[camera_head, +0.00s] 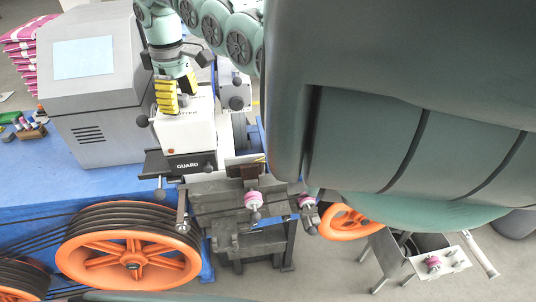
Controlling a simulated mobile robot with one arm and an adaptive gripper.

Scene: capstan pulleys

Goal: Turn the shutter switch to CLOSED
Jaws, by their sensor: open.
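A white box (188,135) stands on the blue bench, with partly covered dark lettering on its upper face and a small red spot below it. I cannot make out a switch or its position; my gripper may hide it. My gripper (170,110) has yellow fingers and points down at the top of the white box. The fingers are open, and I cannot tell if they touch anything.
A grey console (100,95) with a pale screen stands left of my gripper. A black GUARD block (190,163) sits below the white box. A large orange-spoked pulley (128,262) is in front. My own arm covers the upper right.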

